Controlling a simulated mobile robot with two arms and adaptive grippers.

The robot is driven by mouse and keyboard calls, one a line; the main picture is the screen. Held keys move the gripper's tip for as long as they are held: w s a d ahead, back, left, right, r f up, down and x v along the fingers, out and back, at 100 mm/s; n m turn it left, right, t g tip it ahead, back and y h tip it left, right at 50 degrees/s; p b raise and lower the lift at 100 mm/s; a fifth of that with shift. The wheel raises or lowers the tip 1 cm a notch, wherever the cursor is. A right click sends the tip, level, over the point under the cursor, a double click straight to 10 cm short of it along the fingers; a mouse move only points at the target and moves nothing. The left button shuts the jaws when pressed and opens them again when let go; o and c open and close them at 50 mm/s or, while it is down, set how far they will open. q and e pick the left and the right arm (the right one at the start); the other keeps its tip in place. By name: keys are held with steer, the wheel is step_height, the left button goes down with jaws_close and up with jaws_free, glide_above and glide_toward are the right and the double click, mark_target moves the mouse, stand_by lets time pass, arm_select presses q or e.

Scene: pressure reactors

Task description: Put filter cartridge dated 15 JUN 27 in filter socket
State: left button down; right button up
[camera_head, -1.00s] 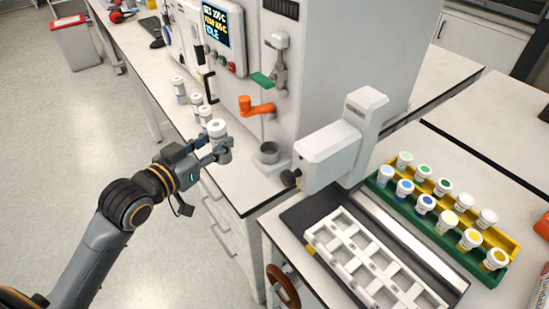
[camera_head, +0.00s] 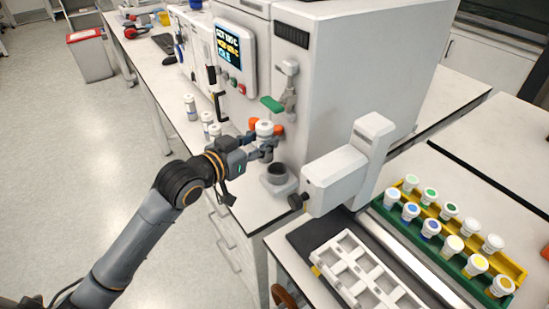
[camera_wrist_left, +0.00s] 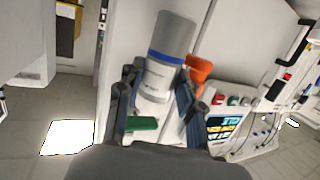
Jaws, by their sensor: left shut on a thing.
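My left gripper (camera_head: 262,146) is shut on a filter cartridge (camera_head: 264,128) with a white top, held upright in the head view. In the left wrist view the cartridge (camera_wrist_left: 163,75) shows a grey end, a blue band and a white label too small to read. The filter socket (camera_head: 278,176), a grey cup on a light base, sits on the bench just below and slightly right of the held cartridge. The cartridge is apart from it. Other cartridges (camera_head: 206,120) stand on the bench to the left. My right gripper is not in view.
The reactor cabinet (camera_head: 345,75) stands behind the socket, with an orange handle (camera_wrist_left: 199,68) and a green lever (camera_head: 272,104). A white device (camera_head: 335,180) with a black knob is right of the socket. Racks of capped vials (camera_head: 455,260) and a white tray (camera_head: 350,248) lie further right.

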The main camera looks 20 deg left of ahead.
mark_target(269, 163)
arm_select(q)
steer(key=f, duration=0.1)
steer(key=w+d+f, duration=0.1)
steer(key=d+f, duration=0.1)
steer(key=shift+w+f, duration=0.25)
steer(key=shift+w, duration=0.1)
steer(key=f, duration=0.2)
steer(key=f+p, duration=0.1)
steer(key=shift+w+d+f, duration=0.15)
steer(key=shift+d, duration=0.15)
steer(key=shift+f, duration=0.15)
steer(key=shift+f, duration=0.2)
steer(key=c, duration=0.9)
jaws_free()
steer(key=shift+o, duration=0.2)
